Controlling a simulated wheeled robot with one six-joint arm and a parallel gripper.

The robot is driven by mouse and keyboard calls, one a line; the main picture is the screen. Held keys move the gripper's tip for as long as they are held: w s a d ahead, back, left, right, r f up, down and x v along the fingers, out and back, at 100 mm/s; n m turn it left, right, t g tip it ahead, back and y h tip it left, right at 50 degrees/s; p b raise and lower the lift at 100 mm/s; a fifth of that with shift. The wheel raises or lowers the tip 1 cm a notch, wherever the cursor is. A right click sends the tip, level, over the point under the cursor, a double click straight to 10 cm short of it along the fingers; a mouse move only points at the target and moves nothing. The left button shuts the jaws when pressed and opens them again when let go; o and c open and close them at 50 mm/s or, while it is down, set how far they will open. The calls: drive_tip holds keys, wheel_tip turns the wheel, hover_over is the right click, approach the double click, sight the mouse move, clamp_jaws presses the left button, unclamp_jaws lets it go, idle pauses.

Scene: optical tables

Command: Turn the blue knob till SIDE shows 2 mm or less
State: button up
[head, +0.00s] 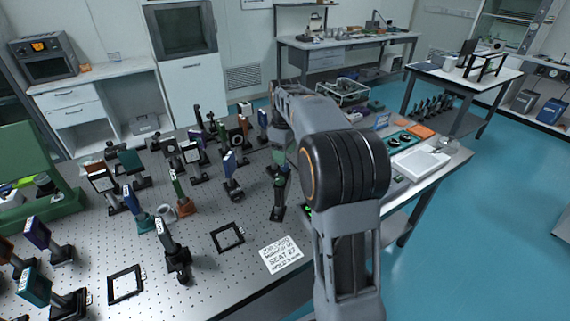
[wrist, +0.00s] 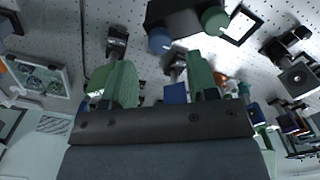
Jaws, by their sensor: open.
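The blue knob (wrist: 160,40) shows at the top middle of the wrist view, on the lower side of a dark mount (wrist: 183,18). A green knob (wrist: 214,20) sits to its right on the same mount. My gripper (wrist: 161,74) is open, with its two green fingers apart. The blue knob appears ahead of the gap between the fingertips, and nothing is seen held. I cannot tell the exact distance to it. My arm hides part of the bench in the head view. No SIDE reading is legible in either view.
The perforated optical table (head: 225,275) carries several optics on posts, crowded left of my arm. A white note card (head: 281,254) and a black square frame (head: 228,237) lie near the front edge. A white tray (head: 420,163) is at right. Open blue floor (head: 470,240) lies beyond.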

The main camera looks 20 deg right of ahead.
sight(285, 168)
drive_tip(key=shift+f, duration=2.2)
drive_tip(key=c, duration=0.9)
